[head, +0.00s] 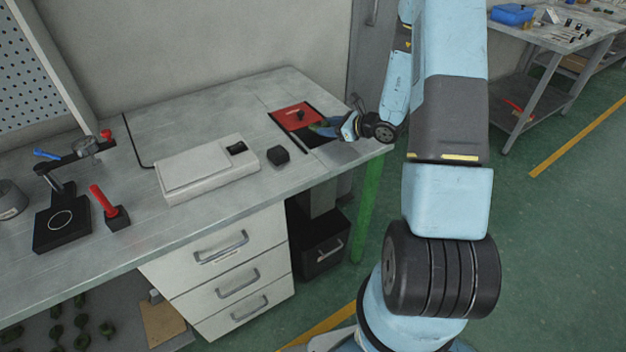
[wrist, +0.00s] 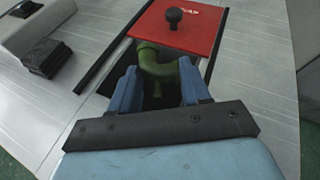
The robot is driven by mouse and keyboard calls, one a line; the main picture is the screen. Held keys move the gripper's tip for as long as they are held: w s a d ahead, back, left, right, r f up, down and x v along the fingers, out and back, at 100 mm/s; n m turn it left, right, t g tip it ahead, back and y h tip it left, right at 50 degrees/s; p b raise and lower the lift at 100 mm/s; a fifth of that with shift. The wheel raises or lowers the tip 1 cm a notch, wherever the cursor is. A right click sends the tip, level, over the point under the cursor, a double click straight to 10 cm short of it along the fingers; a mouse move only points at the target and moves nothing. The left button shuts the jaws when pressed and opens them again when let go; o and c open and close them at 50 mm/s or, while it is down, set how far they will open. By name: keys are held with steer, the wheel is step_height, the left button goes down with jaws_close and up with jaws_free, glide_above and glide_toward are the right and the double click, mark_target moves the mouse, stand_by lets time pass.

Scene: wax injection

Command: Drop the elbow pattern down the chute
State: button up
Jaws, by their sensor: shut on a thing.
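The green elbow pattern (wrist: 165,74) is between the two blue fingers of my gripper (wrist: 158,68) in the wrist view. My gripper is shut on it. The elbow is over or at the mouth of the dark chute opening (wrist: 158,103); its exact height is hard to tell. A red lid (wrist: 185,25) with a black knob lies at the far side of the opening, leaving the near part uncovered. In the head view my gripper (head: 325,129) is low over the bench's right end, beside the red lid (head: 295,115), and the elbow is only a small green patch.
Dark rails (wrist: 103,67) flank the opening. A small black block (head: 278,155) and a pale flat device (head: 207,168) sit left of it. A red-handled tool (head: 110,208) and a black stand are farther left. A black bin (head: 325,245) stands under the bench.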

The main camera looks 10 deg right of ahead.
steer(key=shift+f, duration=0.75)
steer(key=o, duration=1.1)
steer(key=shift+s, duration=0.1)
steer(key=v, duration=1.3)
steer(key=shift+s+d+r, duration=0.1)
steer(key=shift+s+d, duration=0.1)
